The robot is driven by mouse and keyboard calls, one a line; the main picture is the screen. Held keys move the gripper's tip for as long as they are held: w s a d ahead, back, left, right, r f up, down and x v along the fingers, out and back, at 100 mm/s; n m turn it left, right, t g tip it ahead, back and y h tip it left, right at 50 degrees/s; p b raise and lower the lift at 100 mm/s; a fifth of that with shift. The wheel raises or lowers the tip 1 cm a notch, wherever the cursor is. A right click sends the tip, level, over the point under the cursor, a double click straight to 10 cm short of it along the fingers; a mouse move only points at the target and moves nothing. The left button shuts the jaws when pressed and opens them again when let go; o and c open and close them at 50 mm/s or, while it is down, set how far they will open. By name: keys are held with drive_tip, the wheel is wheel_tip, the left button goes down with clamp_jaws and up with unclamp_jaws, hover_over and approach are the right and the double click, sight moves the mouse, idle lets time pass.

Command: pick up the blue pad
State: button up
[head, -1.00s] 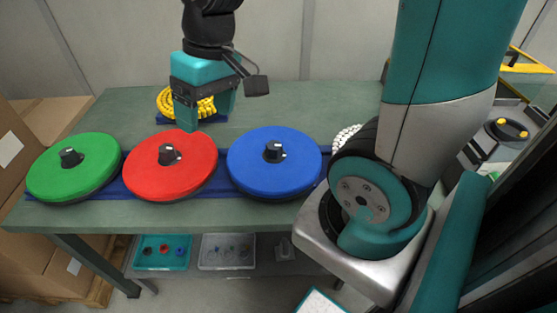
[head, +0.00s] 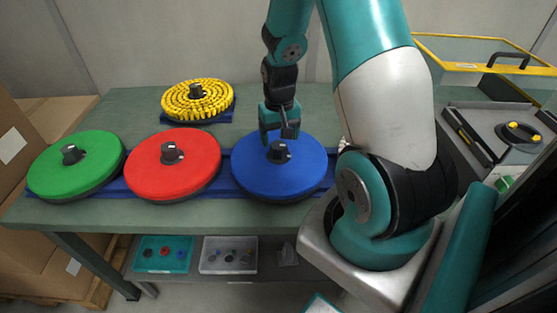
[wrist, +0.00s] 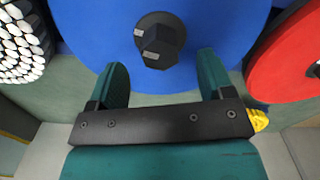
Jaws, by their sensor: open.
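The blue pad (head: 262,178) is a round disc with a dark knob (head: 279,152) at its centre. It lies on a blue strip on the green table, to the right of the red pad (head: 192,177). My gripper (head: 279,132) is above the knob in the head view. In the wrist view the blue pad (wrist: 215,40) fills the upper middle, and its knob (wrist: 160,40) shows just beyond the open fingers of my gripper (wrist: 160,80). Nothing is between the fingers. Part of the knob's top is hidden by my gripper in the head view.
A green pad (head: 95,165) lies at the far left of the row. A yellow beaded pad (head: 215,95) sits behind on its own blue base. A white beaded pad (wrist: 22,45) is beside the blue pad.

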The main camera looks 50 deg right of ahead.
sight(279, 145)
drive_tip(key=shift+w+d+f+p, duration=0.1)
drive_tip(key=shift+w+f+p, duration=0.1)
drive_tip(key=shift+f, duration=0.8)
drive_tip(key=shift+w+d+f+p, duration=0.15)
drive_tip(key=shift+f+p, duration=0.1)
drive_tip(key=shift+f, duration=0.7)
drive_tip(key=shift+w+d+f+p, duration=0.1)
drive_tip(key=shift+f+p, duration=0.1)
drive_tip(key=shift+f, duration=0.8)
drive_tip(key=shift+c, duration=0.4)
drive_tip(key=shift+r, duration=0.1)
clamp_jaws()
